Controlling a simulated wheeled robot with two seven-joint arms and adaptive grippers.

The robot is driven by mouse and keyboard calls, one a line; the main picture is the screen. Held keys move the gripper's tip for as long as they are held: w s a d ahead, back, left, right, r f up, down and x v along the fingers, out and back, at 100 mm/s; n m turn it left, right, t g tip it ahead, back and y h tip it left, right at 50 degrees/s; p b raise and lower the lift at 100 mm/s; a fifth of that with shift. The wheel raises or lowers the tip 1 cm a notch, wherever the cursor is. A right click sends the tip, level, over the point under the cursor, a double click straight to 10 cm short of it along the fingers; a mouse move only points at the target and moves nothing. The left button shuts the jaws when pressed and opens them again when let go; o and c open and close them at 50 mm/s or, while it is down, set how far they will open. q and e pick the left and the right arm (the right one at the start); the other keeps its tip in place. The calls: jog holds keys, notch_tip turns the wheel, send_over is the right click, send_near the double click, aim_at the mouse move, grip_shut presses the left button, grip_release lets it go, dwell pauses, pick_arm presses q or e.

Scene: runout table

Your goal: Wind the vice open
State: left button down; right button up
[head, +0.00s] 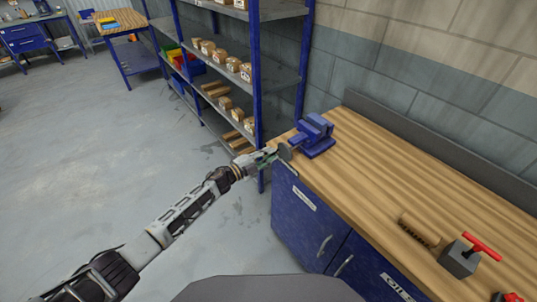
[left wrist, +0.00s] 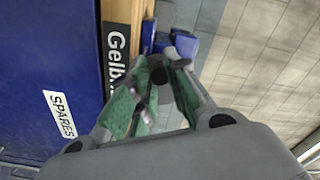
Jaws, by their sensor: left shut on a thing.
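The blue vice (head: 314,134) stands on the near left corner of the wooden bench, its front facing my left arm. My left gripper (head: 272,156) is at the front of the vice, just off the bench edge, shut on the vice handle. The handle is a thin grey bar, mostly hidden by the fingers. In the left wrist view the green-padded fingers (left wrist: 160,85) close around a dark, rounded part of it, with the blue vice (left wrist: 184,46) just beyond. How wide the vice jaws stand I cannot tell. My right gripper is not in view.
The wooden bench top (head: 390,165) is clear beside the vice. Blue cabinet doors (head: 312,222) are below. A shelf rack (head: 258,75) with boxes stands behind my left gripper.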

pick_arm(q)
jog(key=shift+s+d+f+n+p, duration=0.1)
jog(key=shift+f+n+p, duration=0.2)
jog(key=shift+n, duration=0.4)
jog(key=shift+f+n+p, duration=0.1)
jog(key=shift+n+p, duration=0.3)
jog(key=shift+n, duration=0.3)
jog(key=shift+s+d+f+n+p, duration=0.1)
jog(key=shift+n+p, duration=0.3)
jog(key=shift+n, duration=0.2)
jog(key=shift+s+f+n+p, duration=0.1)
jog(key=shift+n+p, duration=0.25)
jog(key=shift+n, duration=0.25)
jog(key=shift+f+n, duration=0.2)
jog(key=shift+n, duration=0.3)
jog(key=shift+d, duration=0.1)
jog(key=shift+s+n+p, duration=0.1)
jog(key=shift+n+p, duration=0.35)
jog(key=shift+n, duration=0.15)
jog(key=shift+f, duration=0.1)
